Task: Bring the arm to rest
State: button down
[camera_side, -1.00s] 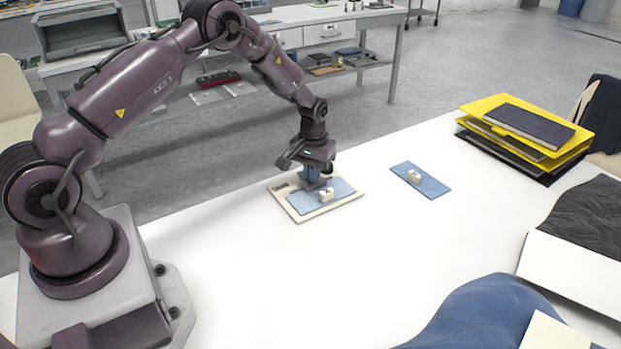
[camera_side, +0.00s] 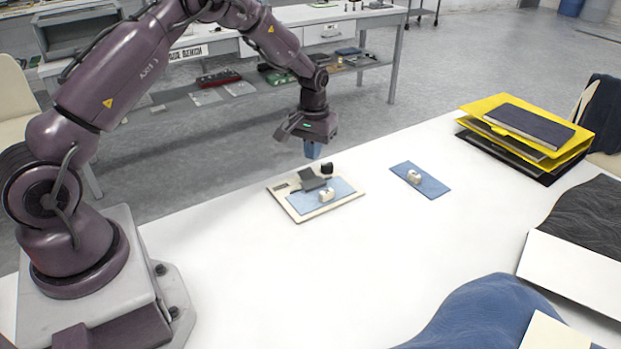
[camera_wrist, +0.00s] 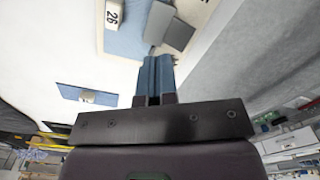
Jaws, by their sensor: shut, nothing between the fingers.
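My gripper (camera_side: 312,150) hangs above the far edge of the white table, pointing down, with its blue fingers shut and empty. In the wrist view the shut fingers (camera_wrist: 154,75) show in the middle. Below it and apart from it lies a cream board (camera_side: 292,211) with a blue mat (camera_side: 338,191). On the board stand a grey block (camera_side: 311,180), a small black part (camera_side: 327,168) and a small white piece (camera_side: 326,195). In the wrist view the white piece (camera_wrist: 114,14) bears the marking "26", and the grey block (camera_wrist: 172,28) shows beside it.
A second blue mat (camera_side: 434,185) with a white piece (camera_side: 413,176) lies to the right. Yellow folders (camera_side: 575,147) with a dark book are stacked at the far right. Blue cloth (camera_side: 480,315) lies at the front. The white table (camera_side: 260,280) is clear at front left.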

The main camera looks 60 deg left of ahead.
dwell(0.3)
jog(key=shift+s+d+f+m+g, duration=0.15)
jog(key=shift+s+d+f+g, duration=0.1)
jog(key=shift+s, duration=0.35)
jog(key=shift+s+d+f+m+g, duration=0.1)
jog(key=shift+s+f+m+g, duration=0.1)
jog(key=shift+s, duration=0.35)
jog(key=s+d+r+m+t, duration=0.1)
jog(key=s+d+r, duration=0.3)
jog(key=s+r, duration=0.4)
jog(key=s+d+r+m+t, duration=0.2)
jog(key=s+d+r, duration=0.3)
jog(key=s+r, duration=0.3)
jog(key=s+d+r+m+t, duration=0.2)
jog(key=s+d+r+t, duration=0.1)
jog(key=s+r, duration=0.6)
jog(key=shift+d+r, duration=0.8)
jog(key=shift+r, duration=0.1)
